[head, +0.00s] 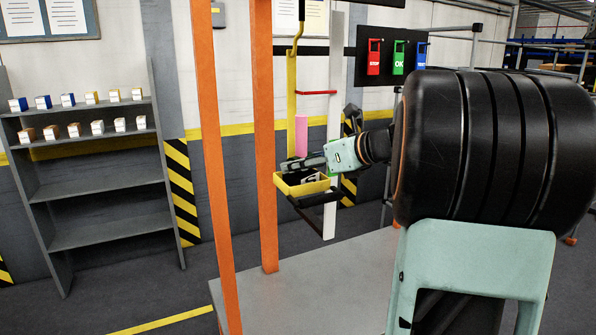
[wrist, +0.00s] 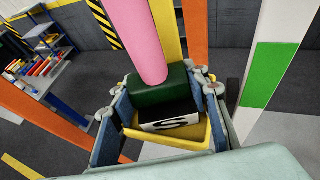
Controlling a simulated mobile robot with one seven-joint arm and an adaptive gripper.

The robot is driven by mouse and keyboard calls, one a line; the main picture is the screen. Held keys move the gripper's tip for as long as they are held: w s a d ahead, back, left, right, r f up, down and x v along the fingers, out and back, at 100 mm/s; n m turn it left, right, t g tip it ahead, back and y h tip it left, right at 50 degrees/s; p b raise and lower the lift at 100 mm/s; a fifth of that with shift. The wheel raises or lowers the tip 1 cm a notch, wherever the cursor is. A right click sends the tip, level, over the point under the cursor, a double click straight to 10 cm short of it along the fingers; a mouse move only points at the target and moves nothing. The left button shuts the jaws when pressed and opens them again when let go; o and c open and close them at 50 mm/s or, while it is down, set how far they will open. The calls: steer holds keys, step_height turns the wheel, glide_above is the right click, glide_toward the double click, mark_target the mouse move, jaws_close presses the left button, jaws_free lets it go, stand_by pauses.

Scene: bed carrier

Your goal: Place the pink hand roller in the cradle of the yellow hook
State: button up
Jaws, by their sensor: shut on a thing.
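The yellow hook (head: 292,105) hangs down and ends in a yellow cradle (head: 287,187), shaped like a shallow open tray. The pink hand roller (head: 301,135) stands about upright in front of the hook's strip. In the wrist view, its pink cylinder (wrist: 144,38) rises from a dark green part (wrist: 156,96) between my fingers. My gripper (head: 306,162) is shut on that part just above the cradle. The cradle's yellow rim (wrist: 165,146) shows below it, around a black block with a white lettered face (wrist: 170,124). Whether the roller touches the cradle is hidden.
Orange posts (head: 265,140) stand left of the hook, and a white upright (head: 332,205) stands close on its right. A grey platform (head: 300,285) lies below. Shelves with small boxes (head: 95,190) are at the far left. Red, green and blue tags (head: 398,58) hang behind.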

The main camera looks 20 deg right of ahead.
steer(key=shift+w+d+f, duration=0.1)
steer(key=shift+w, duration=0.1)
steer(key=o, duration=1.4)
steer(key=shift+f, duration=0.1)
steer(key=shift+o, duration=0.2)
steer(key=shift+r, duration=0.3)
steer(key=b+v, duration=0.1)
steer(key=v, duration=1.1)
steer(key=shift+s+f, duration=0.1)
steer(key=shift+f, duration=0.05)
